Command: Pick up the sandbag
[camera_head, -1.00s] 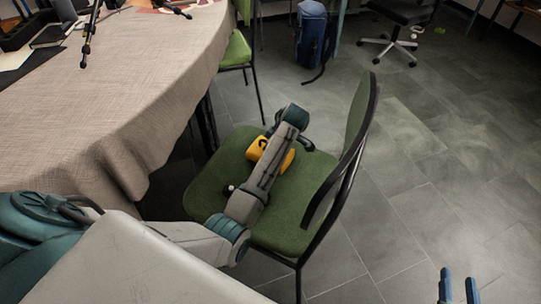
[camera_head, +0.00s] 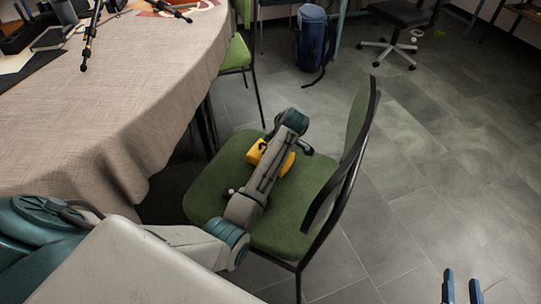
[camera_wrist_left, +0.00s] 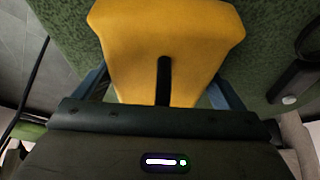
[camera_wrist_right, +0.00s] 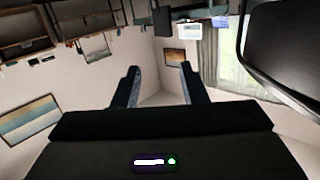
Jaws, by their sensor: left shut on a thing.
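The yellow sandbag (camera_head: 256,152) is on the green seat of a chair (camera_head: 214,182), partly hidden behind my left arm in the head view. In the left wrist view the sandbag (camera_wrist_left: 165,40), with a black strap, fills the space between the fingers of my left gripper (camera_wrist_left: 160,90), which is shut on it. Green seat fabric shows close around the bag; I cannot tell whether it still touches the seat. My right gripper (camera_head: 461,288) is open and empty over the floor at the lower right; its parted fingers also show in the right wrist view (camera_wrist_right: 160,82).
A table with a beige cloth (camera_head: 120,110) stands left of the chair. The chair's backrest (camera_head: 355,125) rises right of my left arm. A second green chair (camera_head: 236,56), a blue backpack (camera_head: 311,38) and an office chair (camera_head: 400,14) stand behind. The floor at right is clear.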

